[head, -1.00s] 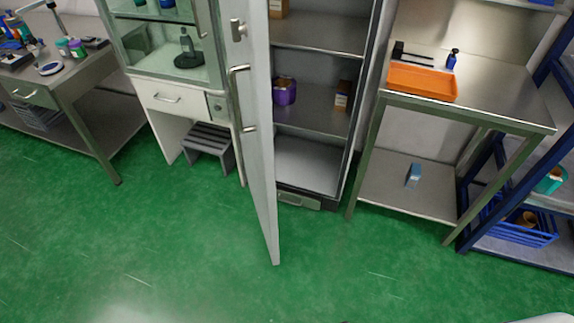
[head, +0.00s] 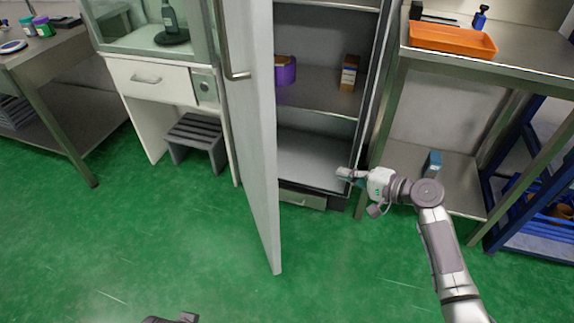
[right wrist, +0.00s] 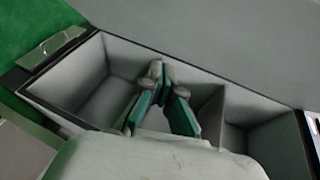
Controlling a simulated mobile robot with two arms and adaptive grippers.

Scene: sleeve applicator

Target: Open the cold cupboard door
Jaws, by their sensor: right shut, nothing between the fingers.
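The cold cupboard (head: 318,150) stands open in the middle of the head view. Its tall pale door (head: 255,150) is swung out toward me, and its long bar handle (head: 226,50) is on the left-facing side. My right gripper (head: 343,173) is at the cupboard's lower right front, to the right of the door and apart from it. In the right wrist view its fingers (right wrist: 163,72) are together and empty, in front of grey-walled compartments. A dark grey part of my left arm shows at the bottom edge of the head view; its fingers are not clear.
A purple tub (head: 285,70) and a small box (head: 349,72) are on a cupboard shelf. A steel table with an orange tray (head: 452,40) stands to the right. A white cabinet (head: 150,82) and grey step stool (head: 196,140) are to the left. Green floor in front is clear.

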